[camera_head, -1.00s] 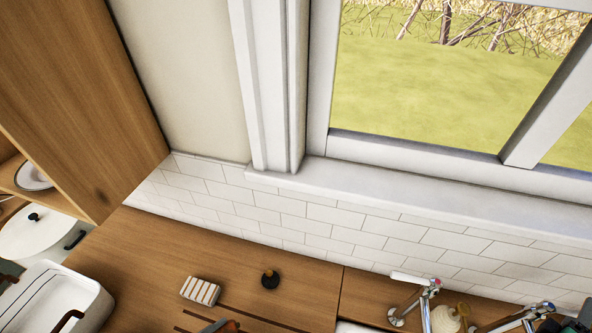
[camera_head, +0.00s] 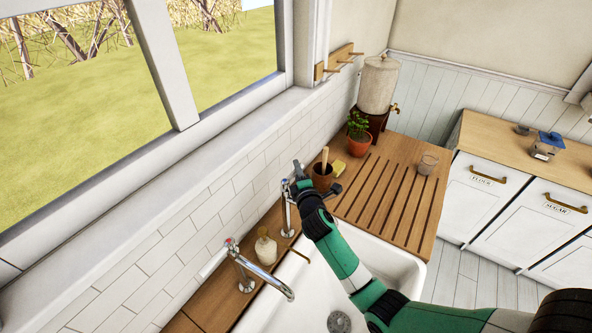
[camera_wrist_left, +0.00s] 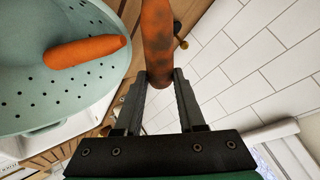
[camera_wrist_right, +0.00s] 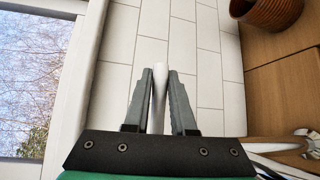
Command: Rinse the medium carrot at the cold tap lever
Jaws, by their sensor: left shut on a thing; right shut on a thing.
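In the left wrist view a carrot (camera_wrist_left: 157,40) with dark soil-like patches is between the fingers of my left gripper (camera_wrist_left: 160,84), which is shut on its end. My left gripper is outside the head view. My right gripper (camera_head: 300,180) is at the farther chrome tap (camera_head: 287,214), which it partly hides. In the right wrist view my right gripper (camera_wrist_right: 159,74) is shut on a thin white lever (camera_wrist_right: 158,90), which appears to be that tap's lever. A nearer tap (camera_head: 246,274) has a white lever with a red mark. I cannot tell whether water runs.
A pale green colander (camera_wrist_left: 60,103) beside my left gripper holds another carrot (camera_wrist_left: 85,51). The white sink (camera_head: 388,262) lies under my right arm. A soap bottle (camera_head: 265,248) stands between the taps. A dark pot (camera_head: 322,177), yellow sponge (camera_head: 339,166) and potted plant (camera_head: 359,142) stand beyond.

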